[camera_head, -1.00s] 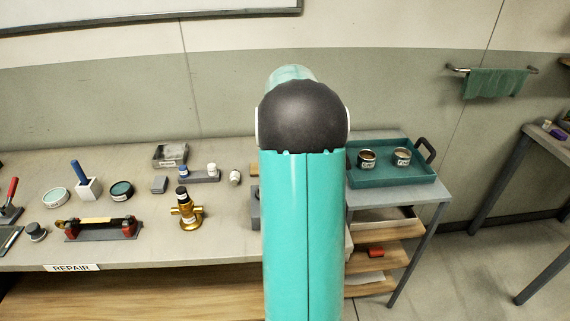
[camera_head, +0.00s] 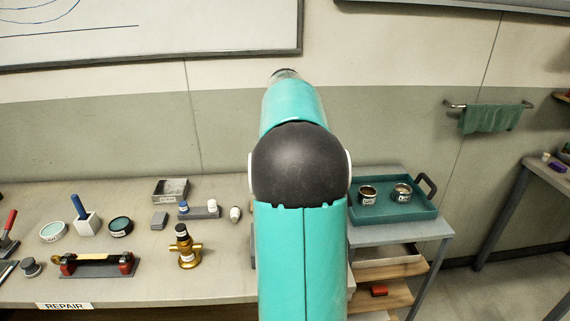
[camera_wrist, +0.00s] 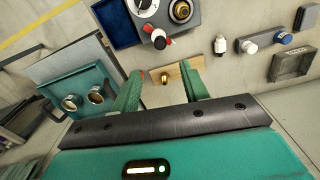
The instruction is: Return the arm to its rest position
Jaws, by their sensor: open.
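My arm is teal with a dark joint and stands upright in the middle of the head view, hiding part of the bench behind it. My gripper (camera_wrist: 163,90) shows in the wrist view as two green fingers spread well apart. It is open, with nothing held between the fingers. Beyond the fingers lies a light wooden piece (camera_wrist: 190,76) with a small brass part on it; I cannot tell how far off it is. The gripper itself is hidden behind the arm in the head view.
A workbench (camera_head: 130,196) carries a brass valve (camera_head: 186,247), a white block with a blue handle (camera_head: 84,213), a grey tray (camera_head: 170,190) and small bottles. A teal tray (camera_head: 395,212) with two cans stands on a side table at right, above open drawers. A green towel (camera_head: 491,118) hangs on the wall.

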